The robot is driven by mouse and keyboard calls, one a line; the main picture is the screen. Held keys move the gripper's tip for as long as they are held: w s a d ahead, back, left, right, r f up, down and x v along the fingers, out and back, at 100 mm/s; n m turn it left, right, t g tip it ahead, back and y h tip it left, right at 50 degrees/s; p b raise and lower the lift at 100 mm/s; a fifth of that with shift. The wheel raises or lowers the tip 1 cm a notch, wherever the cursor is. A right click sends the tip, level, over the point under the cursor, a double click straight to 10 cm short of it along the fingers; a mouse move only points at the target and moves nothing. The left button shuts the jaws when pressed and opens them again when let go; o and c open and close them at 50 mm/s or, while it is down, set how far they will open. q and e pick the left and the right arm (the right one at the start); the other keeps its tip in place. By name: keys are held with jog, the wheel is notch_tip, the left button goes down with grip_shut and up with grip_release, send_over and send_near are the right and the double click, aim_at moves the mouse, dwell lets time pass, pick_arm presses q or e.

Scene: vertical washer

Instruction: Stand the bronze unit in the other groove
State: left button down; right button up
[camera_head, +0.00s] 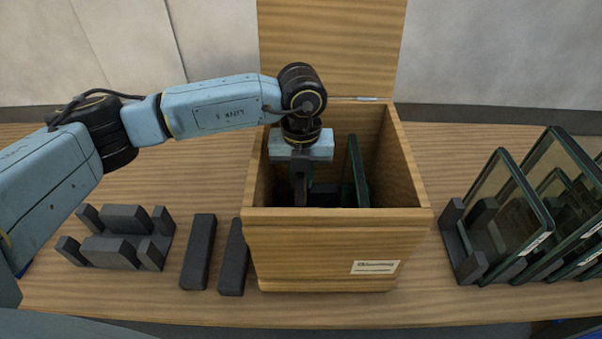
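A wooden box (320,248) stands open in the middle of the table with its lid raised behind. My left gripper (303,185) points down inside the left half of the box. Dark, narrow shapes with a greenish edge show below its body; I cannot tell whether they are only fingers or also a pane held edge-on. One dark-edged glass unit (356,172) stands upright in the box, to the right of the gripper and apart from it. Its tint is not clear, so I cannot tell whether it is the bronze unit. The grooves in the box floor are mostly hidden. My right gripper is out of view.
Several framed glass units (520,215) stand in a dark rack (462,245) on the right. An empty dark holder (118,238) lies on the left. Two dark bars (199,252) (233,258) lie left of the box. The box's front wall rises in front of the gripper.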

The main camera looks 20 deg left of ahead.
pick_arm(q)
jog(key=c, duration=1.3)
grip_release()
jog(key=shift+o, duration=0.3)
jog(key=shift+f, duration=0.1)
